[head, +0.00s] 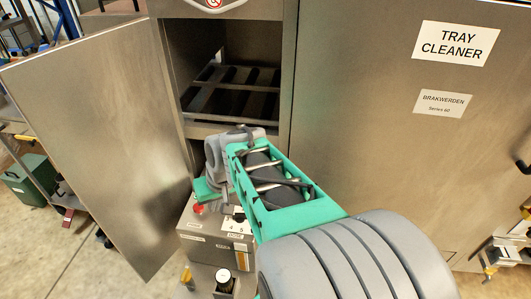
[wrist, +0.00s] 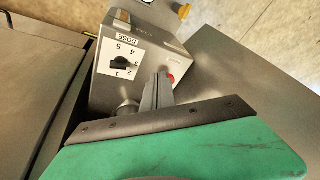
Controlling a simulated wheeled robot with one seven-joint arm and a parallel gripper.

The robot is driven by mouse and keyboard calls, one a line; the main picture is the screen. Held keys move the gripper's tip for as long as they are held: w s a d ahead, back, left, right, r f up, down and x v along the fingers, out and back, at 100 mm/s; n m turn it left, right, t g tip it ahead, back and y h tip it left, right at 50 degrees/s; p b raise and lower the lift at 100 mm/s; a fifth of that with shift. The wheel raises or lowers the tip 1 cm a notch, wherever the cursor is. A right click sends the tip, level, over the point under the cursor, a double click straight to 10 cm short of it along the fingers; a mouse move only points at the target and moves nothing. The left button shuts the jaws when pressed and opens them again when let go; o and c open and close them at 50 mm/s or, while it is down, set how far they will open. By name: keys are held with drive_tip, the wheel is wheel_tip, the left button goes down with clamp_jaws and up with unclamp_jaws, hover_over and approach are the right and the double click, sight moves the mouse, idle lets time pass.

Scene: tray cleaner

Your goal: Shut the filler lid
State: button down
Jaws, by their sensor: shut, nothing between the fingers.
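I cannot make out the filler lid for certain in either view. A small round white-topped fitting with a dark rim (head: 223,276) sits low in front of the control box (head: 205,246) in the head view; I cannot tell whether it is the filler or its lid. The control box also shows in the wrist view (wrist: 110,75), with a dose dial (wrist: 124,62) and a red button (wrist: 171,79). My gripper (wrist: 160,84) is shut and empty, its fingertips appearing beside the red button. Contact cannot be told.
The steel door (head: 100,130) of the tray cleaner stands open on the left. The open compartment (head: 235,60) above the box holds a dark rack (head: 232,92). A closed steel panel (head: 380,130) is on the right. Concrete floor (head: 75,258) is free at lower left.

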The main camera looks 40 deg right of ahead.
drive_tip(key=d+r+m+t+p, duration=0.2)
drive_tip(key=d+m, duration=0.1)
drive_tip(key=d, duration=0.9)
drive_tip(key=d+r+m+t+p, duration=0.2)
drive_tip(key=d+r+m, duration=0.1)
drive_tip(key=d, duration=0.8)
drive_tip(key=b+x, duration=0.1)
drive_tip(key=x, duration=0.8)
drive_tip(key=shift+d+f+h, duration=0.35)
drive_tip(key=shift+f+h, duration=0.05)
drive_tip(key=shift+r, duration=0.15)
